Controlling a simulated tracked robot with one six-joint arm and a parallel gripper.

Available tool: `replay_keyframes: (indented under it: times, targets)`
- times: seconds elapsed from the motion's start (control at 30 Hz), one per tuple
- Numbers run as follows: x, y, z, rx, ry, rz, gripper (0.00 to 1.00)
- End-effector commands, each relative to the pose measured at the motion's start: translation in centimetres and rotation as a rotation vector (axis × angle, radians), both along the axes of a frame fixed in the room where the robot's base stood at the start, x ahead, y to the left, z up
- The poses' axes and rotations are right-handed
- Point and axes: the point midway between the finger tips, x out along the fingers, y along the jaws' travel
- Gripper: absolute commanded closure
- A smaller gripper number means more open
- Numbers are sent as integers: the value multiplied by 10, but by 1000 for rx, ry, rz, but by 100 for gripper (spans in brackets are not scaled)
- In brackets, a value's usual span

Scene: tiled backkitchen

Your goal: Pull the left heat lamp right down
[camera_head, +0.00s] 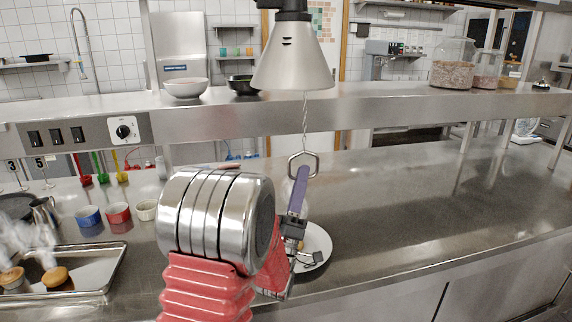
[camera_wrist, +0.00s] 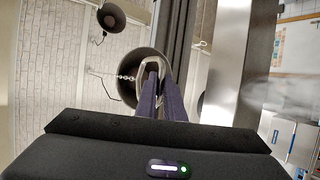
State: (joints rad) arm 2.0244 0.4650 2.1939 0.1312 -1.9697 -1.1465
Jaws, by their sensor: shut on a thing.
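A heat lamp with a silver cone shade (camera_head: 292,62) hangs above the steel shelf in the head view. A twisted cord or chain (camera_head: 305,115) runs down from it to a six-sided metal pull ring (camera_head: 303,153). My gripper (camera_head: 302,172), with purple fingers, is shut on the lower part of this ring. In the wrist view my fingers (camera_wrist: 158,68) close on the ring, and the chain (camera_wrist: 128,77) leads to the dark open underside of the shade (camera_wrist: 122,88). A second lamp (camera_wrist: 110,17) shows at the upper left there. The fingers partly hide the ring.
A white plate (camera_head: 318,244) lies on the counter behind my gripper. The shelf (camera_head: 400,108) crosses above the counter, carrying a white bowl (camera_head: 185,87), a dark bowl (camera_head: 243,84) and glass jars (camera_head: 453,68). Small pots and a tray (camera_head: 112,270) stand left. The counter's right side is clear.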

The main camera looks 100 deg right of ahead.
Motion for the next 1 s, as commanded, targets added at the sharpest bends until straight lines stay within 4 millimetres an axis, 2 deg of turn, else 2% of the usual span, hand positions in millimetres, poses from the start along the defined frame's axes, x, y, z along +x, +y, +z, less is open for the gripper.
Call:
replay_keyframes:
  times: [0.13, 0.5, 0.53, 0.8, 1.0]
  targets:
    - [-9, 1, -9, 7, -4, -10, 100]
    - [-10, 2, -13, 11, -7, -12, 100]
    - [-10, 2, -13, 11, -7, -12, 91]
    - [-10, 3, -10, 5, -4, -12, 73]
    - [-9, 3, -9, 2, -2, -12, 73]
